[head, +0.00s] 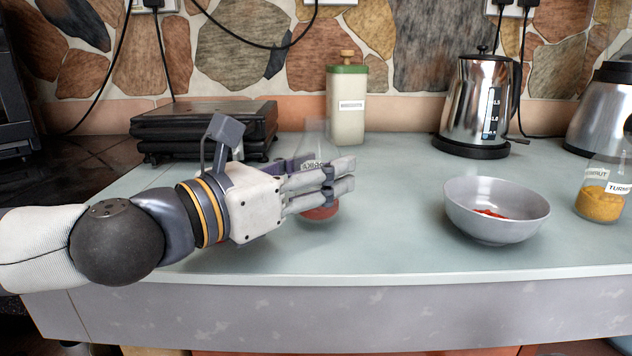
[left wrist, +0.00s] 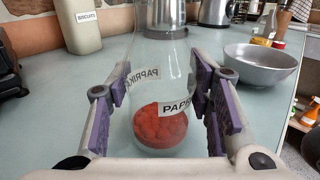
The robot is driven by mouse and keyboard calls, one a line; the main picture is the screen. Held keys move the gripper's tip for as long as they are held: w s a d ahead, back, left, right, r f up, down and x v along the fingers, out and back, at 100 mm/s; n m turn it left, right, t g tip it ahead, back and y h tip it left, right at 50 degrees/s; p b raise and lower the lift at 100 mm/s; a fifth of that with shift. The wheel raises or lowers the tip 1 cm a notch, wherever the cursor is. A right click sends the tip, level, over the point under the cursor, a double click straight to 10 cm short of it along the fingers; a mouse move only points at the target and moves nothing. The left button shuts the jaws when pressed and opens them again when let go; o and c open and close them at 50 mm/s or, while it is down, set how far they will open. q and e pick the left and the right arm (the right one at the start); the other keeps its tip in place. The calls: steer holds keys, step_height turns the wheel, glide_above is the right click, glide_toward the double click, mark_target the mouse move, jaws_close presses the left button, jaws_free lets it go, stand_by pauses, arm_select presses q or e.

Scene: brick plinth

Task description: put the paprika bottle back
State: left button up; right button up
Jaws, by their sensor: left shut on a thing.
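The paprika bottle (head: 320,212) is clear, with a paprika label and red contents at its bottom. It is upright at the middle of the counter, partly hidden by my gripper in the head view. It also shows in the left wrist view (left wrist: 161,125), between the purple finger pads. My left gripper (head: 325,185) is shut on the bottle, around its middle; it also shows in the left wrist view (left wrist: 164,110). I cannot tell whether the bottle's base touches the counter. My right gripper is not in view.
A grey bowl (head: 497,222) with some red in it stands to the right. A turmeric bottle (head: 599,205) stands at the far right. A biscuits canister (head: 347,125), a kettle (head: 477,108) and a black grill (head: 205,122) stand at the back. The counter between gripper and bowl is clear.

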arm_select(q)
steer(key=shift+f, duration=0.4)
steer(key=shift+f, duration=0.2)
steer(key=o, duration=1.2)
steer(key=shift+r, duration=0.25)
steer(key=v, duration=1.2)
steer(key=shift+a, duration=0.1)
